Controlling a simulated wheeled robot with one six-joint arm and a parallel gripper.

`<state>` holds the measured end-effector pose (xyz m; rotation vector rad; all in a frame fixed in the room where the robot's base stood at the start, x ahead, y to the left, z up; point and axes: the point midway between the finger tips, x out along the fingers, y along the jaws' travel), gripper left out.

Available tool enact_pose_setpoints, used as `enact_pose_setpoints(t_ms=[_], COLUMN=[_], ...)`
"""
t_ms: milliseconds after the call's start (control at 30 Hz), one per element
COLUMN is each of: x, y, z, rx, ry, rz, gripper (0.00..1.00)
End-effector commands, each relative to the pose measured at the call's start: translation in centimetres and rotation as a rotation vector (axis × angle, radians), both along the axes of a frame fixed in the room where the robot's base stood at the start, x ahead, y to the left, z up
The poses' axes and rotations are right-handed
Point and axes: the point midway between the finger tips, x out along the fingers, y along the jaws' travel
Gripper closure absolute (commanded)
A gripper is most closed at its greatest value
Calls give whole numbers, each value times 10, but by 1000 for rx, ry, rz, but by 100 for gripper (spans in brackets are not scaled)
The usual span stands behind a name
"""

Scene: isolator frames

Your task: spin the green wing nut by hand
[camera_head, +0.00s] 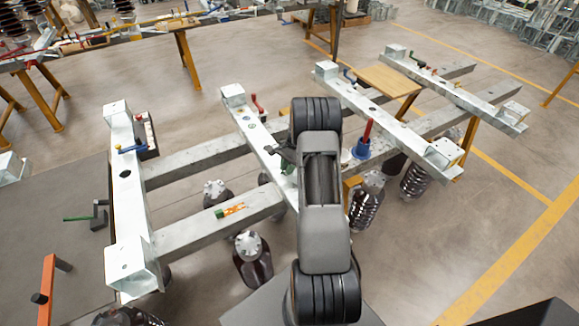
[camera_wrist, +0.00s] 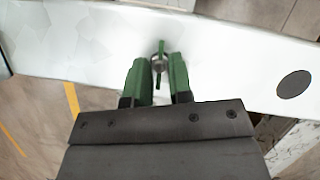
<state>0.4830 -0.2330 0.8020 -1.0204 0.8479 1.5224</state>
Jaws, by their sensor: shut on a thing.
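The green wing nut (camera_wrist: 159,52) sits on a stud on the pale galvanised beam (camera_wrist: 90,40) in the wrist view. My gripper (camera_wrist: 159,70) has green fingers, one on each side of the nut, and is shut on it. The lower part of the nut and stud lies between the fingers. In the head view my dark arm covers most of the gripper and the nut, at the middle cross beam (camera_head: 262,140).
A blue funnel-like piece with a red handle (camera_head: 366,135) stands right of my arm. A red-handled clamp (camera_head: 257,105) is on the middle beam. A left cross beam (camera_head: 127,200) carries a blue-handled piece. Dark insulators (camera_head: 252,262) hang below. A dark hole (camera_wrist: 293,84) is right of the nut.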

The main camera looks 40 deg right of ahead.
Motion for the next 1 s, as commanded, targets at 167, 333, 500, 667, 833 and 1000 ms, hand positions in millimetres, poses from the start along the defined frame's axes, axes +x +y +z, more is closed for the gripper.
enact_pose_setpoints(t_ms=[167,333,500,667,833,1000], x=[-3,-3,-3,-3,-2,-2], y=[4,4,3,1,-1,-3], z=[-2,-3,-3,-2,-1,2], rx=[12,12,12,8,5,4], ry=[12,12,13,8,5,3], rz=[3,2,1,-3,-5,-5], gripper=[100,100,75,59,55,55])
